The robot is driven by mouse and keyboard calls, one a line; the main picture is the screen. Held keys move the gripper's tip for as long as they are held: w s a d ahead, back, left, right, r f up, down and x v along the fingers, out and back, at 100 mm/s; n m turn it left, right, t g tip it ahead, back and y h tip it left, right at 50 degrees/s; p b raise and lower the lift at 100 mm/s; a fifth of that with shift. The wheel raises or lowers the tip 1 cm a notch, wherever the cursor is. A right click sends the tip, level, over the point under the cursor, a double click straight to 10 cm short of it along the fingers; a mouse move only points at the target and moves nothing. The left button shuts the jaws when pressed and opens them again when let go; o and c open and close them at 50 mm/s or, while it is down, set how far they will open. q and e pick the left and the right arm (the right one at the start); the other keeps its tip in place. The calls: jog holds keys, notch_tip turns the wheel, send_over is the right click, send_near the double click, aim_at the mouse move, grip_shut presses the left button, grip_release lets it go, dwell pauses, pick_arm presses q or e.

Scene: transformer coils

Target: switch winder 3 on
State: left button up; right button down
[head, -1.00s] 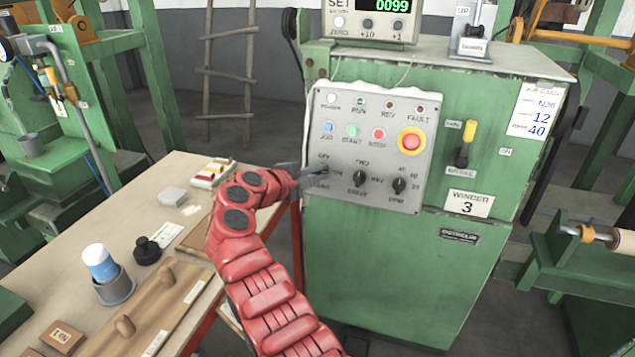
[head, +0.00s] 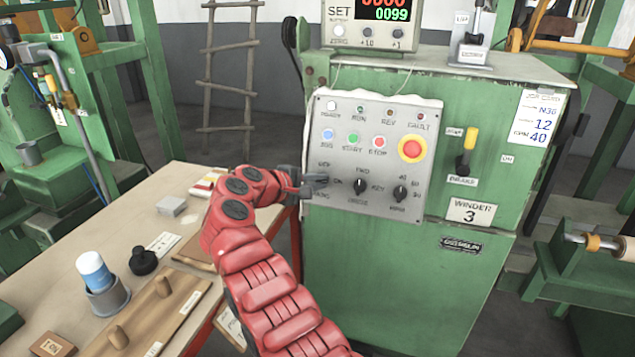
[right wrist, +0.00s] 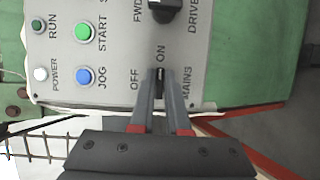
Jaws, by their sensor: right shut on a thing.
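Winder 3 is the green cabinet (head: 400,275) with a grey control panel (head: 335,110) and a "WINDER 3" plate (head: 470,212). My right gripper (head: 316,181) is at the panel's lower left, shut on the mains knob. In the right wrist view the dark knob (right wrist: 159,78) is pinched between the fingertips. Its bar lines up with the ON label (right wrist: 160,52), and OFF (right wrist: 134,78) is to one side. The power lamp (right wrist: 40,73) looks white; I cannot tell whether it is lit. My left gripper is not in view.
Beside the mains knob are the drive knob (head: 361,186) and another selector (head: 400,192). Above them are start (head: 354,138), jog and stop buttons and a red emergency button (head: 411,149). A lever (head: 464,155) is further right. A workbench (head: 55,270) stands left.

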jog(key=c, duration=0.9)
grip_release()
jog(key=v, duration=1.7)
jog(key=shift+s, duration=0.2)
jog(key=shift+f, duration=0.1)
